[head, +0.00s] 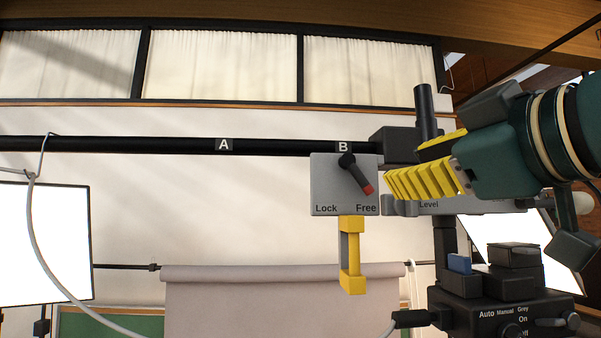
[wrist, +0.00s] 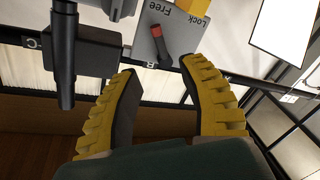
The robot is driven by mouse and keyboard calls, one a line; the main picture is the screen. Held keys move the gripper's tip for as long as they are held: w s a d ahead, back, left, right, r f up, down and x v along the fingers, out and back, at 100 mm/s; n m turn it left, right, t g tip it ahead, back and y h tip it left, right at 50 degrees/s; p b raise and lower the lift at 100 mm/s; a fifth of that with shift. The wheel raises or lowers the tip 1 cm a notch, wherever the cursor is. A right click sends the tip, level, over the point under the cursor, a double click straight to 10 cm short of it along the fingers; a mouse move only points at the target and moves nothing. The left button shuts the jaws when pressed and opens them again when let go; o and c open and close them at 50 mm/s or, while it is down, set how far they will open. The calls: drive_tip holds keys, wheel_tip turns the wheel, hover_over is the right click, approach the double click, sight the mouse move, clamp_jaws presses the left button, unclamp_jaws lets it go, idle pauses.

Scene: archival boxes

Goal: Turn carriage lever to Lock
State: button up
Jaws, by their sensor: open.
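The carriage lever (head: 356,174) is a short black handle with a red tip, mounted on a grey plate (head: 328,187) marked Lock at lower left and Free at lower right. Its red tip points down-right at Free. A yellow handle (head: 352,282) hangs below the plate. My gripper (head: 412,166), with ribbed yellow fingers, is open and empty just right of the plate, apart from the lever. In the wrist view, the lever (wrist: 161,48) shows beyond the open fingers (wrist: 157,75), near the gap between their tips, with the plate (wrist: 178,32) upside down.
A black rail (head: 275,148) with tags A and B runs behind the plate. A dark block and upright post (head: 423,110) stand close behind my gripper. Below are a black control box (head: 500,305) and a hanging backdrop (head: 270,300). Space left of the plate is clear.

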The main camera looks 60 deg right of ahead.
sight(364, 180)
drive_tip(key=p+x, duration=0.4)
drive_tip(key=x, duration=0.6)
drive_tip(key=shift+w+r, duration=0.1)
drive_tip(key=shift+w+d, duration=0.15)
drive_tip(key=shift+d, duration=0.05)
drive_tip(key=shift+c, duration=0.2)
clamp_jaws()
